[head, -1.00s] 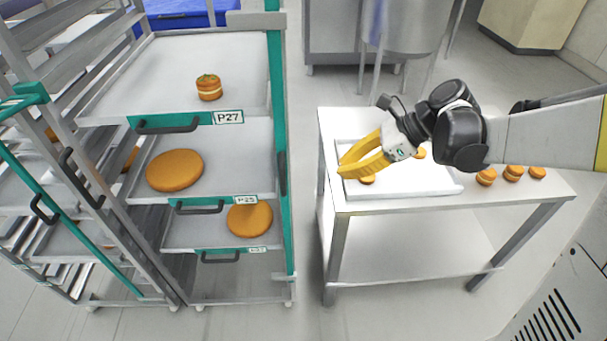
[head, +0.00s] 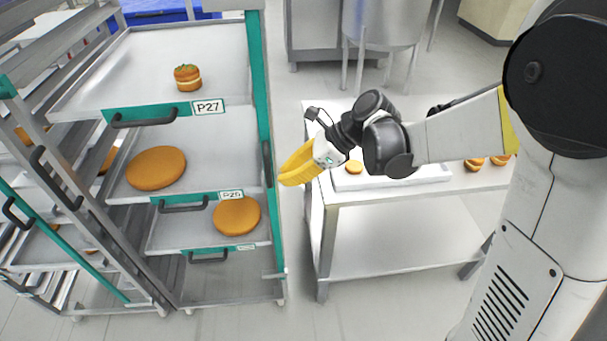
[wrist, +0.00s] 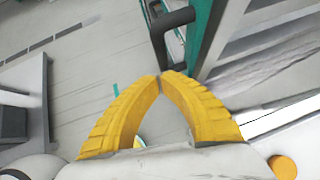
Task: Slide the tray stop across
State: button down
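The tray stop looks to be the upright teal bar (head: 258,90) along the right front of the tray rack, with a dark upright handle (head: 267,165) on it. In the head view my yellow gripper (head: 283,178) is just right of this handle. In the wrist view the fingertips (wrist: 160,76) meet, with nothing seen between them. The dark handle (wrist: 176,20) shows just beyond the tips, beside the teal edge (wrist: 199,38). Whether the tips touch the handle I cannot tell.
The rack holds trays labelled P27 (head: 208,107) and P25 (head: 231,195), with a layered cake (head: 187,77) and flat round cakes (head: 156,168) (head: 237,216). A steel table (head: 400,205) with a white tray (head: 395,181) stands at right. Floor is clear between them.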

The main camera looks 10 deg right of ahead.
jog(key=shift+w+a, duration=0.15)
jog(key=shift+a, duration=0.4)
jog(key=a, duration=0.6)
jog(key=shift+w, duration=0.1)
